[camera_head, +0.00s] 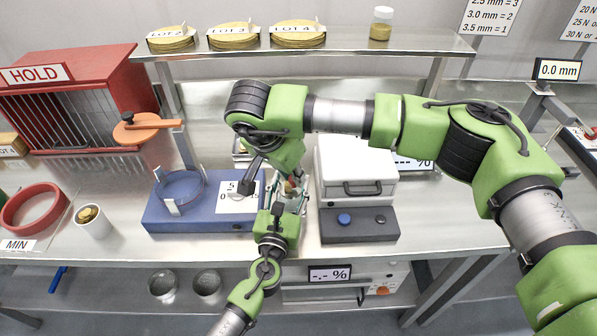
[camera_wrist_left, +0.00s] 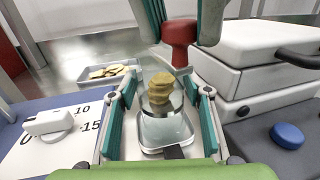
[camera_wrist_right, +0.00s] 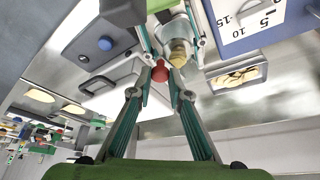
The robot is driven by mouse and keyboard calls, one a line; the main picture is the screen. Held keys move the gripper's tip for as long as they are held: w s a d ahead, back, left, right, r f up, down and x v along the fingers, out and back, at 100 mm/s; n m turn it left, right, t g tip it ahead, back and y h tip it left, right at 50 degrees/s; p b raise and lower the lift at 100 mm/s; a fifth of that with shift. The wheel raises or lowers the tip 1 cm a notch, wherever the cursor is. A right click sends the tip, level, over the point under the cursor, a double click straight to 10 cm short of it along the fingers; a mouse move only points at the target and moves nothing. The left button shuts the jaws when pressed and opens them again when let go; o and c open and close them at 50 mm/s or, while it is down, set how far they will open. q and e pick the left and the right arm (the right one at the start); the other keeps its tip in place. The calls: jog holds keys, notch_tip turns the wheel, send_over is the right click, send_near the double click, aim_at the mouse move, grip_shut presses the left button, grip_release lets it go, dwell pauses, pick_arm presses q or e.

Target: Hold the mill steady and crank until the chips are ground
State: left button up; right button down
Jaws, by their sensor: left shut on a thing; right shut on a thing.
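The mill shows in the left wrist view as a clear chamber (camera_wrist_left: 160,97) with yellow-brown chips (camera_wrist_left: 159,88) stacked inside, over a pale lower part (camera_wrist_left: 165,132). My left gripper (camera_head: 281,207) is shut around the mill's body, one finger on each side. The crank's red knob (camera_wrist_left: 180,40) is above the chamber and also shows in the right wrist view (camera_wrist_right: 160,73). My right gripper (camera_head: 288,178) reaches down from above and is shut on this knob. In the head view the arms hide most of the mill.
A blue gauge block (camera_head: 165,219) stands left of the mill. A white box-shaped instrument (camera_head: 352,165) with a dark front panel (camera_head: 352,226) stands right. A white cup with chips (camera_head: 95,226) and a red ring (camera_head: 34,208) are further left. A shelf (camera_head: 300,47) runs behind.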

jog(key=a+m, duration=0.1)
jog(key=m, duration=0.1)
jog(key=a+m+g+h, duration=0.1)
jog(key=m, duration=0.1)
jog(key=shift+w+a+m, duration=0.15)
jog(key=shift+m, duration=0.15)
jog(key=shift+w+a+m+g+h, duration=0.25)
jog(key=shift+a+m+g, duration=0.25)
jog(key=shift+m, duration=0.65)
jog(key=shift+w+a+m+g+h, duration=0.15)
jog(key=shift+w+a+m+g, duration=0.3)
jog(key=shift+m, duration=0.7)
jog(key=c, duration=1.9)
grip_release()
jog(key=shift+s, duration=0.1)
jog(key=v, duration=0.7)
jog(key=shift+r, duration=0.2)
